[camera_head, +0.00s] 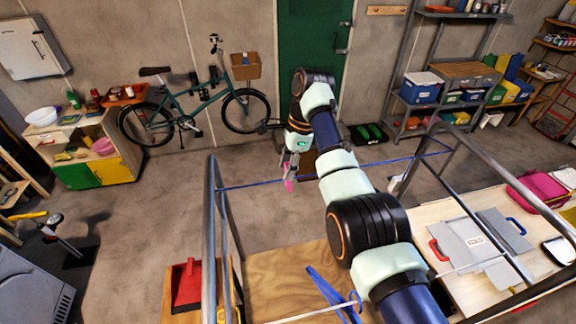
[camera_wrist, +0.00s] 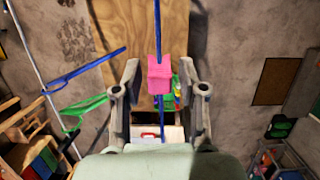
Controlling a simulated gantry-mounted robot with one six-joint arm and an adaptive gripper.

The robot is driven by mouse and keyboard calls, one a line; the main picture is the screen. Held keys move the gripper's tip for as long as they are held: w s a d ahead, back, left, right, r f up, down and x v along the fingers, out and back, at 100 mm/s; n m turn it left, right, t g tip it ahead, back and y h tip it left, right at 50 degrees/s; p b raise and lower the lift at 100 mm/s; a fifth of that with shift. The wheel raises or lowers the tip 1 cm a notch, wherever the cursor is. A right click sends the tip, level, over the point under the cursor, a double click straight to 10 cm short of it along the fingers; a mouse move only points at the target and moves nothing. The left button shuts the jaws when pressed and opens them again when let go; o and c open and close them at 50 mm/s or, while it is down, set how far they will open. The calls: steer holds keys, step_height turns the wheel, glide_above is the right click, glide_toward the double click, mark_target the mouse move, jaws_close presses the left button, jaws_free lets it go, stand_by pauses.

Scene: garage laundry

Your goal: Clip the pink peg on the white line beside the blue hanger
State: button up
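The pink peg (camera_head: 288,186) sits on the blue line (camera_head: 245,184), below my gripper (camera_head: 284,178). In the wrist view the peg (camera_wrist: 159,75) lies between the two fingertips of my gripper (camera_wrist: 159,72), with a visible gap on each side, so the gripper looks open around it. The blue line (camera_wrist: 157,25) runs lengthwise between the fingers. The white line (camera_wrist: 38,78) shows at the left of the wrist view, with the blue hanger (camera_wrist: 85,69) on it. In the head view the blue hanger (camera_head: 328,289) hangs at the front, near the white line (camera_head: 310,314).
A green hanger (camera_wrist: 82,106) is near the blue one in the wrist view. Metal rack rails (camera_head: 210,225) stand left and right of the lines. A wooden board (camera_head: 285,272) lies below. A bicycle (camera_head: 190,115) stands by the back wall.

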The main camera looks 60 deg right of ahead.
jaws_close()
steer(key=shift+r+p, duration=0.45)
steer(key=shift+r, duration=2.3)
